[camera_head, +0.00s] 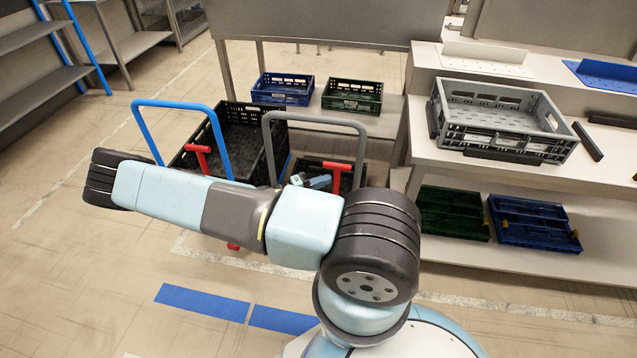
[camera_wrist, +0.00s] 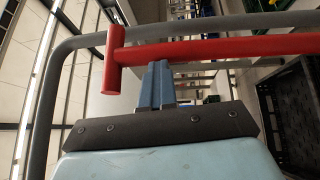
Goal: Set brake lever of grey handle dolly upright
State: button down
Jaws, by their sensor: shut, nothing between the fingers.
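The grey handle (camera_head: 268,150) of the dolly arches over its dark crate (camera_head: 305,165) in the head view. Its red T-topped brake lever (camera_head: 336,178) stands roughly upright inside the arch, its lower part hidden. In the wrist view the turned picture shows the red lever (camera_wrist: 210,49) running nearly parallel to the grey handle's side post (camera_wrist: 240,22), its crossbar at the left. My gripper (camera_wrist: 158,66) is shut and empty, its fingertips right at the lever's stem; I cannot tell whether they touch. In the head view my gripper (camera_head: 318,181) is small beside the lever, partly hidden by my arm.
A blue handle dolly (camera_head: 140,125) with its own red lever (camera_head: 203,158) stands to the left. A bench with a grey crate (camera_head: 500,118) is at the right; blue (camera_head: 283,88) and green (camera_head: 352,95) crates sit behind. Open floor lies at the front left.

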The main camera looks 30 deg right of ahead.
jog(key=w+a, duration=0.5)
jog(key=a, duration=0.7)
jog(key=shift+a, duration=0.15)
